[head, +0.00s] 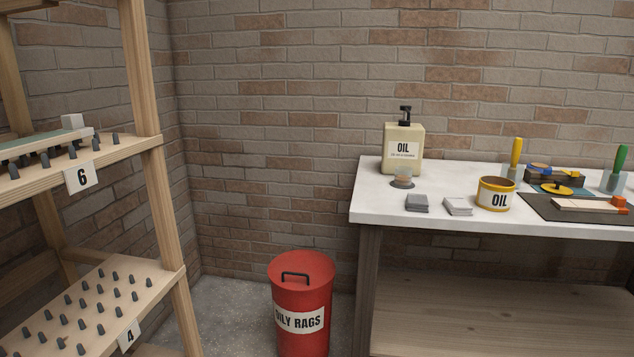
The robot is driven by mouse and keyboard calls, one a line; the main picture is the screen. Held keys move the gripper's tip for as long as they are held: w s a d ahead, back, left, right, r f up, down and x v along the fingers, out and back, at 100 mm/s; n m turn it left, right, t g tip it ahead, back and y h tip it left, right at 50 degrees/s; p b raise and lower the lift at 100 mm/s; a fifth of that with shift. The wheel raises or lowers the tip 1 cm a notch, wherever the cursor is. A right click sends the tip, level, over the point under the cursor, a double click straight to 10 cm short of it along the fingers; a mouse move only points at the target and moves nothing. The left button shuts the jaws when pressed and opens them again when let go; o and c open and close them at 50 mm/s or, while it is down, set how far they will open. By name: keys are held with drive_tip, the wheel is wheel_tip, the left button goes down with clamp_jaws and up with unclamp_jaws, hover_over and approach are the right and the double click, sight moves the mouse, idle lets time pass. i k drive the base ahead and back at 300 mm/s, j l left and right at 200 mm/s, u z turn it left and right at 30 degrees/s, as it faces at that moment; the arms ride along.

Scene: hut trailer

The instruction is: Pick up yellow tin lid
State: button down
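A small round yellow lid (556,189) with a dark knob lies on the right part of the white workbench top (450,180). It is next to a dark block or tray of small coloured items (556,174), close to a teal mat. An open yellow tin with an OIL label (495,196) stands to its left, nearer the front edge. My gripper is not in view.
An oil pump bottle (403,150), grey blocks (417,203), yellow-handled (516,152) and green-handled tools (619,160) and a dark mat (540,208) share the bench. A red rag bin (302,280) stands left of it. A wooden pegged shelf (160,230) is far left.

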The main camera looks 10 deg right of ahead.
sight(556, 188)
drive_tip(key=z, duration=1.4)
drive_tip(key=i+l+u, duration=0.15)
drive_tip(key=u, duration=0.2)
drive_tip(key=i+l+u, duration=0.1)
drive_tip(key=u, duration=0.25)
drive_tip(key=i+l+u, duration=0.1)
drive_tip(key=l+u, duration=0.25)
drive_tip(key=i+l+u, duration=0.15)
drive_tip(key=l, duration=0.3)
drive_tip(key=i+l+u, duration=0.2)
drive_tip(key=l, duration=0.3)
drive_tip(key=l+u, duration=0.15)
drive_tip(key=l, duration=0.9)
drive_tip(key=i, duration=0.05)
